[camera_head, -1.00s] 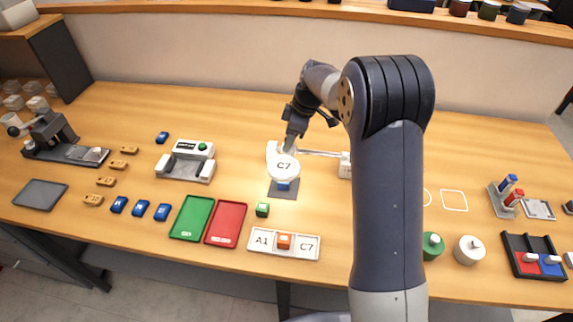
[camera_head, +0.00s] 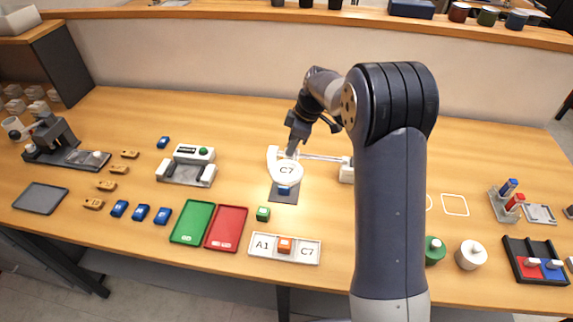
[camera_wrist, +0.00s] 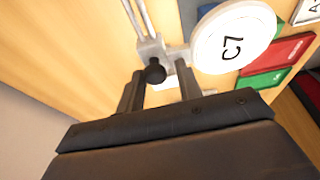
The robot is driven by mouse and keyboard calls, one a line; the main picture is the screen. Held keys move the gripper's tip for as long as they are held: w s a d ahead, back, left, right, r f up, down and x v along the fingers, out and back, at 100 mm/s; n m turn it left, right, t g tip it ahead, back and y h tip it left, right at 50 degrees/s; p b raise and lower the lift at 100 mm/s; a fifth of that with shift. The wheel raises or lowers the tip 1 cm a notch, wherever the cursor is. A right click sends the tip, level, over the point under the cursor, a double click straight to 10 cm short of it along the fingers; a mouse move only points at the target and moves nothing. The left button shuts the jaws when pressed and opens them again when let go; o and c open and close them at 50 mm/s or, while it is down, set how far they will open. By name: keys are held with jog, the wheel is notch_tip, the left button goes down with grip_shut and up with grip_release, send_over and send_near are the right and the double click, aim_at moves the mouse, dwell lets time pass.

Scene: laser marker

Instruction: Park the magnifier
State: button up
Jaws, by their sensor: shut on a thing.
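The magnifier has a round white-rimmed lens (camera_head: 287,172) on a thin metal arm (camera_head: 325,158) that runs right to a pale base block (camera_head: 347,171). My gripper (camera_head: 292,151) is at the lens's back edge. The exact contact is partly hidden by the fingers.
A white A1/C7 tray (camera_head: 265,252) with an orange block (camera_head: 285,245) lies in front. A green block (camera_head: 263,214) and green (camera_head: 190,222) and red trays (camera_head: 226,228) lie front left. A white square outline (camera_head: 455,204) marks bare table at right.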

aim_at(326, 159)
jog(key=shift+s+d+f+b, duration=0.3)
jog(key=shift+s+d, duration=0.1)
jog(key=shift+d, duration=1.4)
jog(key=shift+s+d+f+b, duration=0.35)
jog(key=shift+d, duration=1.45)
jog(key=shift+s+d+f+b, duration=0.3)
jog(key=shift+s+d, duration=0.1)
jog(key=shift+d, duration=1.4)
jog(key=o, duration=0.6)
jog(key=shift+w, duration=0.1)
jog(key=shift+w+a+r+p, duration=0.15)
jog(key=shift+r+p, duration=1.05)
jog(key=shift+r, duration=0.65)
jog(key=shift+w+d+r+p, duration=0.1)
jog(key=shift+r+p, duration=1.05)
jog(key=shift+r, duration=0.65)
jog(key=shift+a, duration=0.1)
